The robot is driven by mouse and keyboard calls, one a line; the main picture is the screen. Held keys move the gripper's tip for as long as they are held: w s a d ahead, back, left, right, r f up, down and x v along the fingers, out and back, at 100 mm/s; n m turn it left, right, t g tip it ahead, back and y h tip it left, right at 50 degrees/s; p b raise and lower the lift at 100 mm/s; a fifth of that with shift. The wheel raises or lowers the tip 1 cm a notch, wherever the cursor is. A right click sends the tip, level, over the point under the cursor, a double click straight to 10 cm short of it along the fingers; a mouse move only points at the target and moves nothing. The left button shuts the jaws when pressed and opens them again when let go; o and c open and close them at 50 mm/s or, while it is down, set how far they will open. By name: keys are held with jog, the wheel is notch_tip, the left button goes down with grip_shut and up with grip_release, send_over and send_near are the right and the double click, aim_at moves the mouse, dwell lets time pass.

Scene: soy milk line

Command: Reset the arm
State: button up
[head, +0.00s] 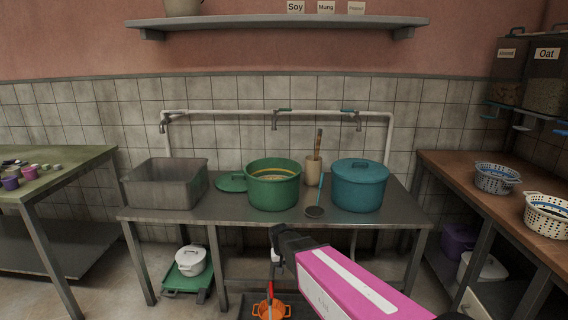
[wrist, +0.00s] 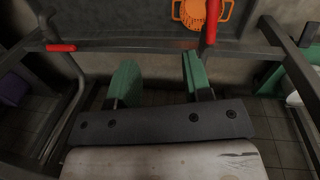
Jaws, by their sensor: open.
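My arm, with a pink link, reaches in from the lower right of the head view. Red-handled bars show near the fingers in the wrist view.
On the metal table (head: 245,222) stand a grey basin (head: 165,184), an open green pot (head: 273,188) and a lidded blue pot (head: 359,188). A green table (head: 50,172) is at left. A wooden counter (head: 490,208) with baskets is at right.

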jog(key=s+d+r, duration=0.4)
jog(key=s+d, duration=0.1)
jog(key=d, duration=0.4)
jog(key=s+d+r+m+y, duration=0.1)
jog(key=s+d+r, duration=0.3)
jog(key=d, duration=0.5)
jog(key=shift+s+d+y, duration=0.3)
jog(key=shift+s+d, duration=0.05)
jog(key=shift+s, duration=0.25)
dwell(2.1)
